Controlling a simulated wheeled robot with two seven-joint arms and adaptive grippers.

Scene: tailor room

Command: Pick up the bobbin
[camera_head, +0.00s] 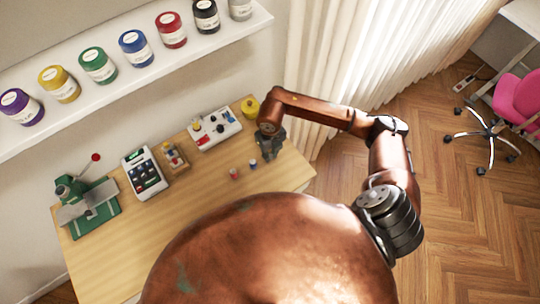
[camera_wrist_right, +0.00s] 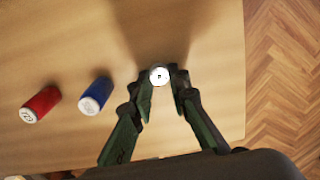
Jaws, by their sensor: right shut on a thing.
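My right gripper (camera_head: 269,148) is low over the right part of the wooden table (camera_head: 215,195). In the right wrist view its fingertips (camera_wrist_right: 160,74) are shut on a bobbin (camera_wrist_right: 159,76). Only the bobbin's round white end with a small dark centre shows; its side colour is hidden. A blue bobbin (camera_wrist_right: 96,95) and a red bobbin (camera_wrist_right: 40,104) lie to the left of the gripper, apart from it. In the head view the blue one (camera_head: 253,164) and red one (camera_head: 233,174) are small. The held one is hidden there. My left gripper is not in view.
A yellow object (camera_head: 250,106) and a white control box (camera_head: 214,129) stand behind the gripper. A keypad device (camera_head: 144,173), a small wooden item (camera_head: 173,157) and a green machine (camera_head: 88,205) stand further left. A shelf (camera_head: 120,72) with several jars hangs above.

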